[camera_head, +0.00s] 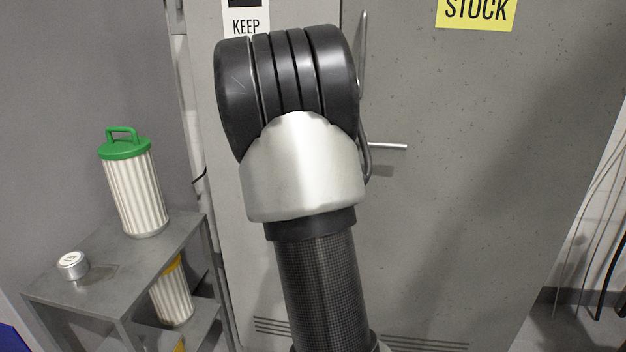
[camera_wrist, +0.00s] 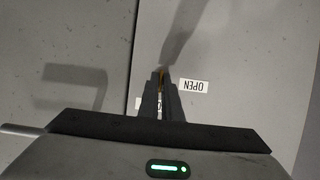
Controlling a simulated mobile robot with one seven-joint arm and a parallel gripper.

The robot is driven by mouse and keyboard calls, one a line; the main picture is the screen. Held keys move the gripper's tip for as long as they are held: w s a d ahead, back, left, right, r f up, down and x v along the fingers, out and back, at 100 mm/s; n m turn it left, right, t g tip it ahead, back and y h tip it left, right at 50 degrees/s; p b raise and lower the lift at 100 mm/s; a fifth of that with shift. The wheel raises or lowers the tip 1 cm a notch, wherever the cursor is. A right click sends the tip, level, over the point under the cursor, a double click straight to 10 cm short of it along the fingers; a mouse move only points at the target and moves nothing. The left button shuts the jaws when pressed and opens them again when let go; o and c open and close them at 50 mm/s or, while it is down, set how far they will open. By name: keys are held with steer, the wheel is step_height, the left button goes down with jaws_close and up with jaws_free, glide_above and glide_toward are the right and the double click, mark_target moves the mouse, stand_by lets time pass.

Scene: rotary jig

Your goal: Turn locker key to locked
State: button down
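The locker (camera_head: 460,200) is a grey metal cabinet filling the back of the head view. In the wrist view my gripper (camera_wrist: 162,80) points at the locker face (camera_wrist: 225,40). Its two dark fingers are close together, with a thin orange-brown locker key (camera_wrist: 162,76) between their tips. The fingers hide most of the key and its lock. An OPEN label (camera_wrist: 194,86) shows upside down just right of the fingers. A second white label is mostly hidden behind the fingers. My arm hides the gripper and key in the head view.
A locker door handle (camera_head: 388,146) sticks out right of my arm. A grey shelf (camera_head: 190,225) at the left holds a green-topped filter (camera_head: 135,190) and a small metal cylinder (camera_head: 73,265). Cables (camera_head: 605,240) hang at the far right.

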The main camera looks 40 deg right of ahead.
steer(key=shift+r, duration=0.1)
steer(key=c, duration=2)
jaws_free()
steer(key=shift+p+v, duration=2.85)
steer(key=shift+v, duration=5.85)
